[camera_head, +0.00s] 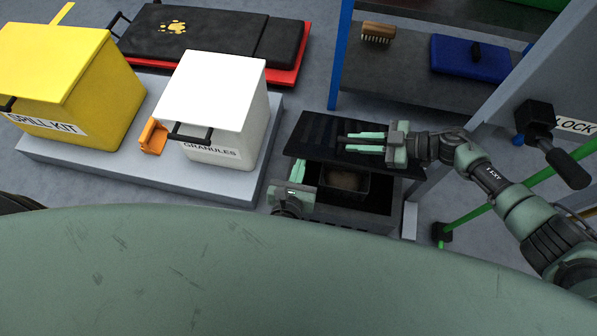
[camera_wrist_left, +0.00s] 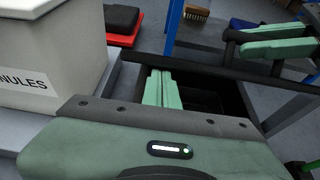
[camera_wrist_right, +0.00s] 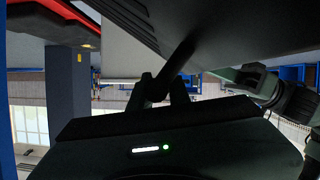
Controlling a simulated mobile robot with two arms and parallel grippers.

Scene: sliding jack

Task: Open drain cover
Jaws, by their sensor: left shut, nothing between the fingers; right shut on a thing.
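The drain cover (camera_head: 318,127), a dark slatted plate, is raised above the drain box (camera_head: 385,222), whose dark opening shows below it with a brownish patch inside. My right gripper (camera_head: 362,142) lies across the cover and is shut on its dark bar (camera_wrist_right: 183,60), which joins the cover's underside in the right wrist view. My left gripper (camera_head: 297,172) is shut and empty at the left side of the opening. Its fingers (camera_wrist_left: 161,88) are pressed together in the left wrist view, in front of the box's inside. Part of the opening is hidden by the cover.
A white granules bin (camera_head: 222,85) and a yellow spill kit (camera_head: 60,75) stand on a low grey platform (camera_head: 80,160) at left. A blue-framed shelf (camera_head: 400,85) is behind. A green bar (camera_head: 480,208) and a black lever (camera_head: 565,160) are at right.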

